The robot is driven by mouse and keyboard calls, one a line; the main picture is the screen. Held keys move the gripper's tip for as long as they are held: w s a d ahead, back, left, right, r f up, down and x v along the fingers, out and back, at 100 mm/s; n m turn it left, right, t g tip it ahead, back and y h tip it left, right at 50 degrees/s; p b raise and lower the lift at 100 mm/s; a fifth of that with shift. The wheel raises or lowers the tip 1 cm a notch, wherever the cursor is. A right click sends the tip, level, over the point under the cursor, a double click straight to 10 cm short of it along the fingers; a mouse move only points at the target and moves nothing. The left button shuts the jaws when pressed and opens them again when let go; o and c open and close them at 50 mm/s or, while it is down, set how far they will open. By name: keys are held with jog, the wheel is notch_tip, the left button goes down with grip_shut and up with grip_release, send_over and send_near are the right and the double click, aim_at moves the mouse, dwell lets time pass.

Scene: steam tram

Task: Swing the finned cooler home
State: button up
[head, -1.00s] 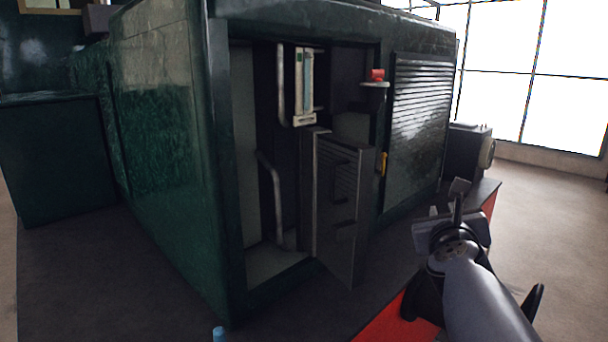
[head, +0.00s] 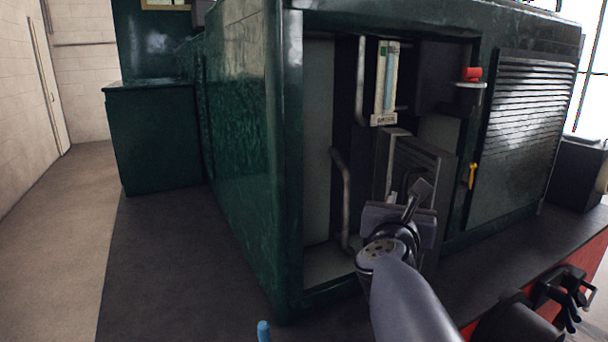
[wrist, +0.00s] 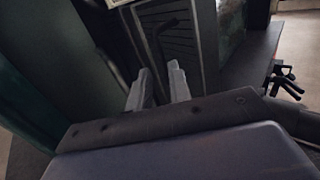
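The finned cooler (head: 432,160) is a grey block with ribbed fins, standing swung out of the open bay in the green tram body. My arm hides its lower part in the head view. In the wrist view the finned cooler (wrist: 182,42) is just beyond my fingertips, with a dark bar handle on its face. My gripper (head: 410,195) is in front of the cooler in the head view. I cannot tell whether a finger touches the cooler.
A pale gauge (head: 386,85) and bent pipes (head: 345,195) are inside the bay. A red knob (head: 473,73) and a yellow handle (head: 472,176) sit at the bay's right edge, beside a louvred panel (head: 520,135). Floor at left is clear.

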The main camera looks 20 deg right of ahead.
aim_at(405, 186)
jog(key=x, duration=1)
jog(key=shift+w+d, duration=0.25)
jog(key=shift+w, duration=0.05)
grip_shut()
